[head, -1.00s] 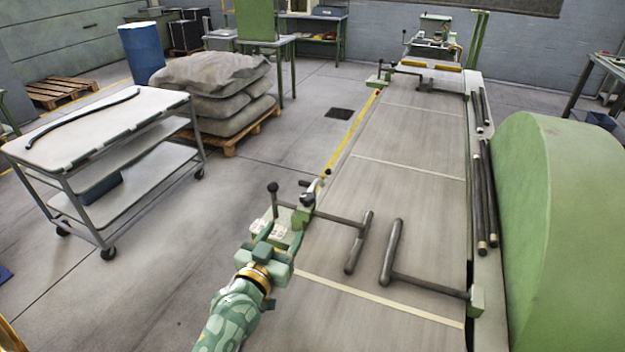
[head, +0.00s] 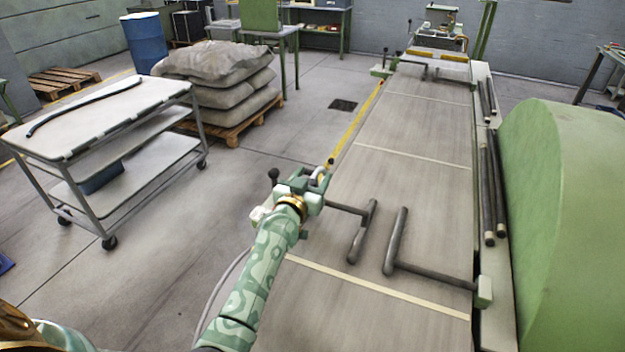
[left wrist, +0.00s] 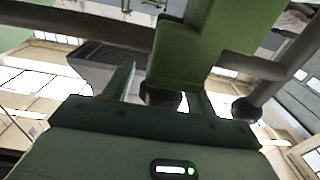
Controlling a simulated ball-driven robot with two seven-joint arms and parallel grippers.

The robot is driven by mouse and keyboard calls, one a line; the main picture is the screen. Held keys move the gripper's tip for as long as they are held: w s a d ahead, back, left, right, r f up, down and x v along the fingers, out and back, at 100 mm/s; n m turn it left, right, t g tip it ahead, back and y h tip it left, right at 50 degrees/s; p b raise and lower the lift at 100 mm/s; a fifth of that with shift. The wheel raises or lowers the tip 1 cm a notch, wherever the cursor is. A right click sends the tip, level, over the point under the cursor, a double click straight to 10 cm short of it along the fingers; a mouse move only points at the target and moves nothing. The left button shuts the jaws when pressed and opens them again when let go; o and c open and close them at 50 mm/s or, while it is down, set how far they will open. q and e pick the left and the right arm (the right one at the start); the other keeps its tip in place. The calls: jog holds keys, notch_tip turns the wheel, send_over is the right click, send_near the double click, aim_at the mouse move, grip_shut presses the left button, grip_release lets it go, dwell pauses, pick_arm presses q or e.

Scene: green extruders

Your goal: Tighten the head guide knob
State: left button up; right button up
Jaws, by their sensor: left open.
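The left head guide is a dark T-shaped bar (head: 361,235) above the pale table (head: 410,160), reaching in from its left edge. My left gripper (head: 314,182) is at the guide's mount on that edge and hides most of it. In the left wrist view, a dark round knob (left wrist: 160,96) sits under a green block (left wrist: 180,55). My open left gripper (left wrist: 160,88) has one finger on each side of this knob; whether they touch it I cannot tell. A dark ball-ended handle (head: 273,174) stands just left of the gripper. My right gripper is not in view.
A second T-shaped guide (head: 397,243) reaches in from the right edge to a green block (head: 484,291). A large green rounded housing (head: 565,220) stands at right. A grey cart (head: 95,115) and stacked sacks (head: 215,85) stand left, with open floor between.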

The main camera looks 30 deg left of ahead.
pick_arm(q)
jog(key=c, duration=1)
